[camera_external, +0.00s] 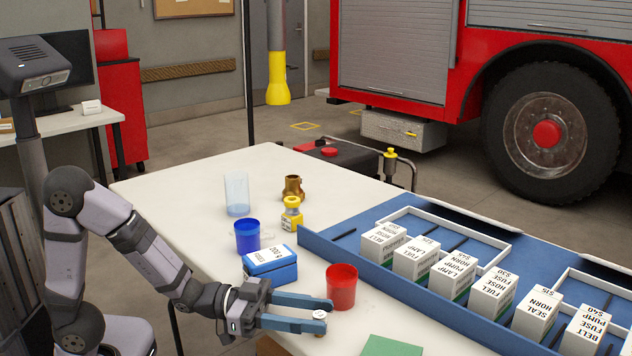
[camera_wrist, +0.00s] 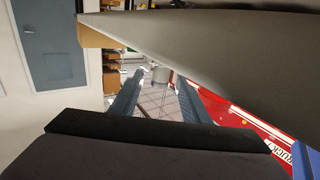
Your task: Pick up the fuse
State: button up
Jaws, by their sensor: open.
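My gripper (camera_external: 328,315) is open and points right, low over the front of the white table. A small round pale-topped piece (camera_external: 320,314) shows at the tip of its nearer finger; I cannot tell whether it is the fuse or whether it touches. The wrist view shows both fingers (camera_wrist: 158,100) apart, with a grey cylinder-like shape (camera_wrist: 161,74) beyond them. No part is clearly recognizable as a fuse. Two white boxes bear the word FUSE: one reads FUEL FUSE HOSE (camera_external: 491,294), the other BELT FUSE PUMP (camera_external: 585,333).
A red cup (camera_external: 341,288) stands just beyond my fingertips. A blue box (camera_external: 271,266), blue mug (camera_external: 247,237), clear cup (camera_external: 237,196), yellow-capped jar (camera_external: 291,213) and brass fitting (camera_external: 293,188) stand behind. A blue tray (camera_external: 345,246) fills the right; a green piece (camera_external: 391,346) lies in front.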

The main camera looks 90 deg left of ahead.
dwell(0.3)
jog(key=shift+w, duration=0.1)
jog(key=w+p, duration=0.1)
jog(key=p, duration=0.2)
jog(key=shift+w+d+r+p, duration=0.1)
jog(key=shift+d+r+p, duration=0.05)
jog(key=shift+p, duration=0.25)
jog(key=shift+w+d+f, duration=0.15)
jog(key=shift+w+d, duration=0.05)
jog(key=shift+w, duration=0.75)
jog(key=shift+w+d+f, duration=0.1)
jog(key=shift+w+d, duration=0.05)
jog(key=shift+w, duration=0.8)
jog(key=shift+c, duration=0.3)
grip_shut()
